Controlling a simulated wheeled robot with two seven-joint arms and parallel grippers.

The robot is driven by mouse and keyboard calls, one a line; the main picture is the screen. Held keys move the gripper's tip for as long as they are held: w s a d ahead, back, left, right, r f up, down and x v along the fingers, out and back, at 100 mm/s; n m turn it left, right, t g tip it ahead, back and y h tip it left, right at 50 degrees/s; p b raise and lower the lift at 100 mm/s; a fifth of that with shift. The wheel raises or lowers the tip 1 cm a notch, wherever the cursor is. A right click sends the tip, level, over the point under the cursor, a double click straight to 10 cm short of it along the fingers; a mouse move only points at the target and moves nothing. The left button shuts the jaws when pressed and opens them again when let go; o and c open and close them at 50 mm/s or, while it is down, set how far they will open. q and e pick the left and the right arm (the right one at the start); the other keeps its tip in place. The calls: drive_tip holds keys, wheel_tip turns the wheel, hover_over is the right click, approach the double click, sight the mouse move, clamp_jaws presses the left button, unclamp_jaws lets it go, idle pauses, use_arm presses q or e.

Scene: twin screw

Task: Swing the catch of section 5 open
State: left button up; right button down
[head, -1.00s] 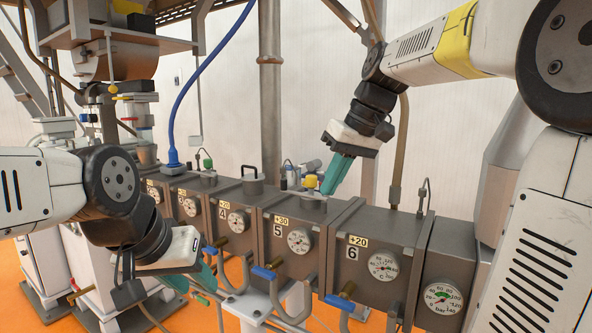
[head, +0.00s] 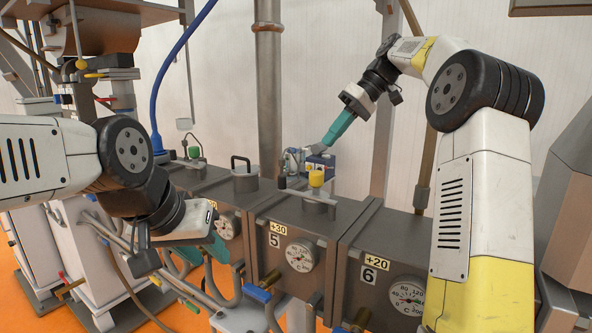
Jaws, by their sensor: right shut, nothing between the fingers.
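Section 5 (head: 260,262) is the grey box with the "5" and "+30" labels and a round gauge (head: 301,256). On its top is a catch with a yellow knob (head: 316,179) on a flat metal bar. My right gripper (head: 325,145), with teal fingers, is shut and empty above the knob in the picture, with a visible gap between them. It points down and to the left. My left gripper (head: 199,256) is low on the left, in front of the sections, with its teal fingers apart. It is away from the catch, and its fingers are partly hidden.
Section 6 (head: 350,262) stands to the right, partly behind my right arm. A lidded pot with a handle (head: 245,176) sits left of the yellow knob. A blue hose (head: 172,75) and a vertical pipe (head: 268,90) rise behind.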

drive_tip(key=shift+f, duration=0.1)
drive_tip(key=x, duration=1)
drive_tip(key=shift+a, duration=0.1)
drive_tip(key=shift+s+a, duration=1.25)
drive_tip(key=shift+a, duration=0.15)
drive_tip(key=shift+s, duration=0.1)
drive_tip(key=shift+a, duration=0.15)
